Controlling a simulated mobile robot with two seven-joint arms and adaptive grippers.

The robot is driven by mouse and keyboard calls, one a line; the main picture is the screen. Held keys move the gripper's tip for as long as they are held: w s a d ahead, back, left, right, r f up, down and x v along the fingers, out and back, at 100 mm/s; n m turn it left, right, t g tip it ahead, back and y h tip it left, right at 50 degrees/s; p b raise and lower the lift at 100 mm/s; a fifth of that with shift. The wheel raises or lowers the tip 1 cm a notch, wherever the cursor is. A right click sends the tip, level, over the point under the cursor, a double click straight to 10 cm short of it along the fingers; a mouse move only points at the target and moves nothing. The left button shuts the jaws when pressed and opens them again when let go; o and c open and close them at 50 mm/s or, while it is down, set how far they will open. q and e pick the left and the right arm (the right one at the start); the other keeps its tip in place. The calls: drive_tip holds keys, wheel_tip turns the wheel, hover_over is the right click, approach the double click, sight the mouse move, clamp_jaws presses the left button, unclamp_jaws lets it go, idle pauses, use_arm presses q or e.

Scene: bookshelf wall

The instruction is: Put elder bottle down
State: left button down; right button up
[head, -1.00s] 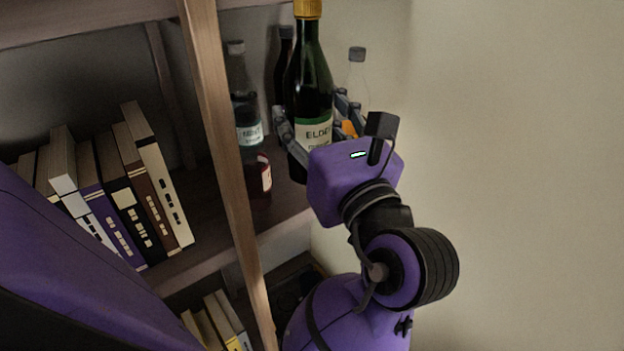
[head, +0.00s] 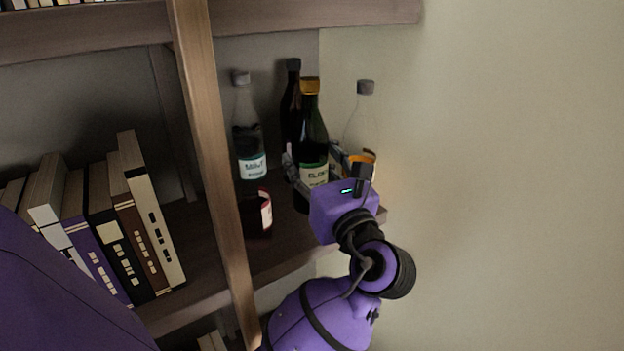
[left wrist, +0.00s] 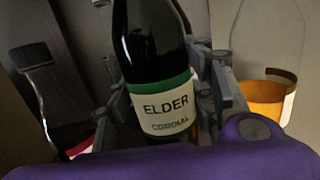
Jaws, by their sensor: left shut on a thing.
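The elder bottle (head: 312,135) is dark green with a gold cap and a white label reading ELDER. It stands upright among other bottles at the right end of the shelf (head: 275,252). My left gripper (head: 313,165) is shut around its lower body, with a finger on each side. In the left wrist view the bottle (left wrist: 150,45) fills the middle between the fingers (left wrist: 165,100), and its label reads ELDER CORDIAL. My purple gripper body hides much of its base, so I cannot tell whether it touches the shelf. My right gripper is not in view.
A dark bottle (head: 291,105) is behind. A clear bottle with orange contents (head: 361,125) is close at right. A wooden post (head: 212,160) separates these from books (head: 110,230).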

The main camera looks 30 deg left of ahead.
use_arm(q)
drive_tip(key=f, duration=0.3)
drive_tip(key=shift+w+a+f, duration=0.1)
drive_tip(key=shift+w+a, duration=0.15)
drive_tip(key=shift+w, duration=0.1)
drive_tip(key=shift+f+b, duration=0.25)
drive_tip(key=shift+b, duration=0.05)
drive_tip(key=shift+s, duration=0.1)
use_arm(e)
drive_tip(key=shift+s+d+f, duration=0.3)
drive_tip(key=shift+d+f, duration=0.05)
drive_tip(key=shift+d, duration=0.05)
use_arm(q)
drive_tip(key=shift+f, duration=0.15)
drive_tip(key=c, duration=1)
unclamp_jaws()
drive_tip(key=shift+o, duration=0.9)
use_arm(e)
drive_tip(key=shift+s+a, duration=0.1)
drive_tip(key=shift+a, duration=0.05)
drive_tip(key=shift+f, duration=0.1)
